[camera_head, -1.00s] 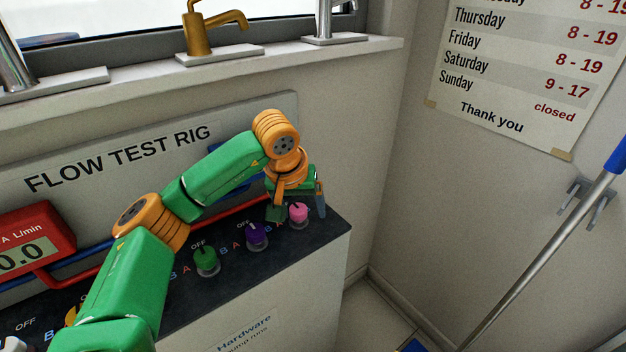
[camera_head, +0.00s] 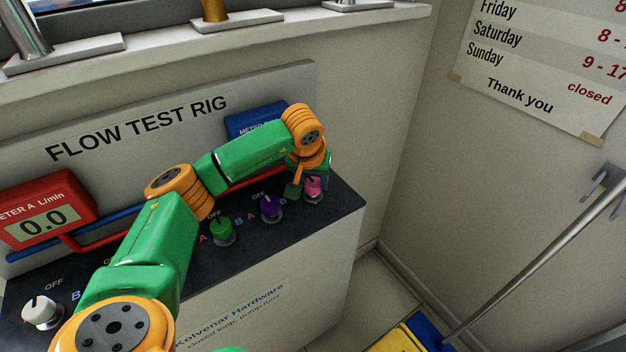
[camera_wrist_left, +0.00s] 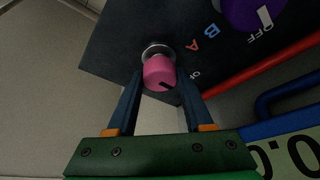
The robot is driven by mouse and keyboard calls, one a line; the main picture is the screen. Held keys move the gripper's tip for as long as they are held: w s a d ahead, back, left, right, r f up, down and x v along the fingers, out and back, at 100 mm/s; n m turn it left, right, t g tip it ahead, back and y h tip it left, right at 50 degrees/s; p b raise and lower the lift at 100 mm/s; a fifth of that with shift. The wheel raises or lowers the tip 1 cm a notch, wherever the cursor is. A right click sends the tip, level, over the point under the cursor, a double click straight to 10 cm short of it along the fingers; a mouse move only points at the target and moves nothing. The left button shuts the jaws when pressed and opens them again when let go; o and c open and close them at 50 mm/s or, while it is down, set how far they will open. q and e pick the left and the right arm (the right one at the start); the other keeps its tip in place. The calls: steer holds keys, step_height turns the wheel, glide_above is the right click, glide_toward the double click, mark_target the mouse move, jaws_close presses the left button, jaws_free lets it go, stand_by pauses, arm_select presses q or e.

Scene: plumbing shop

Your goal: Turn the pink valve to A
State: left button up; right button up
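The pink valve (camera_head: 313,187) is the last knob at the right end of the black panel. My left gripper (camera_head: 310,187) is over it in the head view, with one finger to its left; the other finger is hard to make out. In the left wrist view the pink valve (camera_wrist_left: 158,66) sits between the two spread fingertips of my left gripper (camera_wrist_left: 158,76), with a gap seen on each side. Its dark pointer mark faces the lower right there, roughly the side of a partly hidden OFF label. The letter A (camera_wrist_left: 193,46) is printed nearby. My right gripper is out of view.
The purple valve (camera_head: 270,207) and green valve (camera_head: 223,230) stand to the left on the panel, a white valve (camera_head: 40,312) farther left. Red meter A (camera_head: 45,212) and blue meter B (camera_head: 250,120) are on the backboard. A red pipe (camera_wrist_left: 255,68) runs close to the gripper.

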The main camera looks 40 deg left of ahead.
arm_select(q)
jaws_close()
steer(key=n+y, duration=0.1)
steer(key=n, duration=0.2)
steer(key=shift+w+d+r+g+p, duration=0.1)
steer(key=shift+g+p, duration=0.2)
steer(key=shift+p, duration=0.1)
steer(key=n+g+y, duration=0.1)
steer(key=n, duration=0.2)
steer(key=shift+n+p, duration=0.3)
steer(key=n+g, duration=0.1)
steer(key=n, duration=0.4)
steer(key=shift+w+g+y, duration=0.15)
steer(key=shift+g+y, duration=0.25)
steer(key=shift+n, duration=0.4)
steer(key=o, duration=0.7)
jaws_free()
steer(key=shift+o, duration=0.2)
